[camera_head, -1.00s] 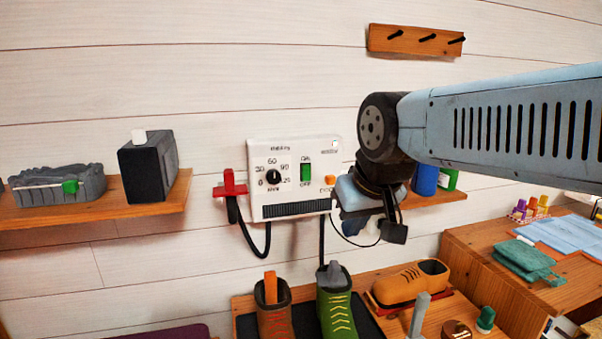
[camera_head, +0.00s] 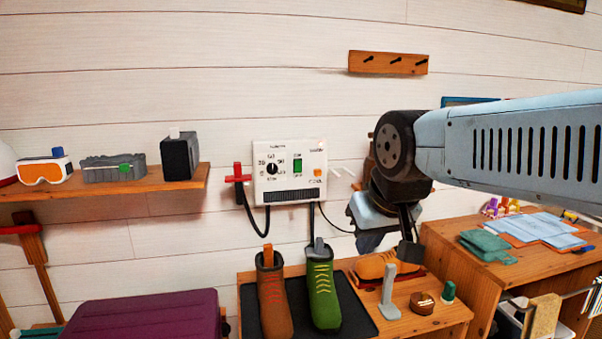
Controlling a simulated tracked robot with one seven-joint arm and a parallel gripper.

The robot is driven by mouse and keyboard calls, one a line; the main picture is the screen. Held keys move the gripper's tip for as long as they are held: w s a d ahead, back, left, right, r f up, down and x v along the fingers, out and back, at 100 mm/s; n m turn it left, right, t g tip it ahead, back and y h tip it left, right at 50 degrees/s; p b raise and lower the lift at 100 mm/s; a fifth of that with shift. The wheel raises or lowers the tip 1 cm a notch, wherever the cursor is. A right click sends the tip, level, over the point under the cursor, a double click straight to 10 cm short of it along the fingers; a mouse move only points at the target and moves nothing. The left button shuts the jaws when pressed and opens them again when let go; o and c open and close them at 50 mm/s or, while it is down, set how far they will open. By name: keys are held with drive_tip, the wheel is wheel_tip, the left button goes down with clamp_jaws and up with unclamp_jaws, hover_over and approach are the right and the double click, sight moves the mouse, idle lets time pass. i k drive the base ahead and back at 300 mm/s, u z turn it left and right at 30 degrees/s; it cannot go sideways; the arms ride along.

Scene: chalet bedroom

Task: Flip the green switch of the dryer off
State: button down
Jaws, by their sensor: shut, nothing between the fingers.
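The dryer (camera_head: 289,172) is a white wall-mounted control box with a black dial, a dark vent and an orange button. Its green switch (camera_head: 297,168) sits right of the dial, between small labels; it is too small to tell which way it is tipped. My gripper (camera_head: 369,241) is to the right of the dryer and lower than the switch, apart from the box in the picture. It is shut and empty; its fingertips are hard to make out behind the wrist.
A red lever-like piece (camera_head: 238,179) is beside the dryer, with a black hose. Below, a brown boot (camera_head: 273,300) and a green boot (camera_head: 322,290) stand on a dark mat. A shelf (camera_head: 120,195) is at left. A small white holder (camera_head: 390,295) stands below my gripper.

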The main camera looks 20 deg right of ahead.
sight(297, 163)
drive_tip(key=z, duration=0.05)
drive_tip(key=k, duration=0.15)
drive_tip(key=i, duration=1)
